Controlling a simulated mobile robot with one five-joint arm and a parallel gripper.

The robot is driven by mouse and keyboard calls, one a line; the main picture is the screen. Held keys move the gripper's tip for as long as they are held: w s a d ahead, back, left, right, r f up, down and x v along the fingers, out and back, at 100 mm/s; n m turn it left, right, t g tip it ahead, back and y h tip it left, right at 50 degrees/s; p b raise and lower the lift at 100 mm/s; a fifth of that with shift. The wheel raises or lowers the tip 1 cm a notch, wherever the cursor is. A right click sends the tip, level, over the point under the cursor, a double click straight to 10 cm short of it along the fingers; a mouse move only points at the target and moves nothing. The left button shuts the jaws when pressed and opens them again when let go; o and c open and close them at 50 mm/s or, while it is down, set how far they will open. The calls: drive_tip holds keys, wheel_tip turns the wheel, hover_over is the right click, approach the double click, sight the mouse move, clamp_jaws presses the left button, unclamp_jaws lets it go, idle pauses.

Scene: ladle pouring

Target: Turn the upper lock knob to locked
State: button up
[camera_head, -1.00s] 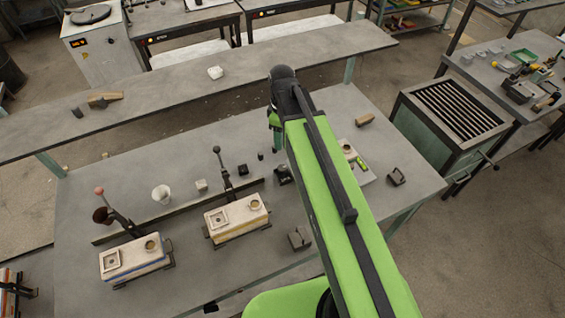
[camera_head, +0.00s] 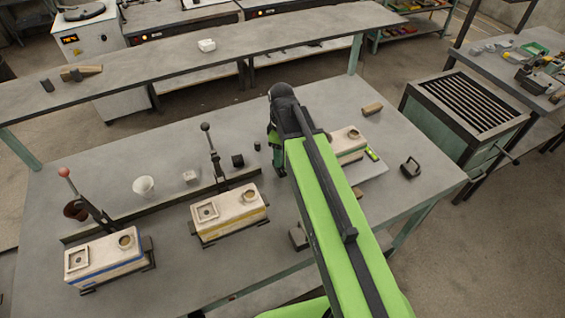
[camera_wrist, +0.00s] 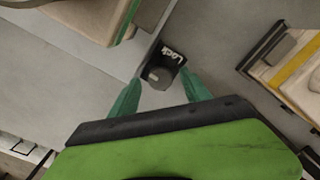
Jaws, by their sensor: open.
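In the wrist view, a small lock fixture (camera_wrist: 168,54) is a black plate with white "Lock" lettering. A round grey knob (camera_wrist: 155,74) sits on it. My gripper (camera_wrist: 159,80) has its two green fingers spread, one at each side of the knob, with nothing held between them. I cannot tell whether the fingers touch the knob or how far above it they are. In the head view my arm covers most of my gripper (camera_head: 275,148), and I cannot make out the lock there. Only one lock fixture shows clearly in the wrist view.
A mould box (camera_head: 346,145) stands right of my arm, and two more, one middle (camera_head: 230,212) and one left (camera_head: 105,258), stand on the grey table (camera_head: 200,270). Upright levers with ball tops rise behind those two. A white cup (camera_head: 144,186) and a dark block (camera_head: 237,160) stand nearby.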

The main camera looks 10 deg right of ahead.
drive_tip(key=shift+f, duration=0.15)
clamp_jaws()
drive_tip(key=shift+d, duration=0.1)
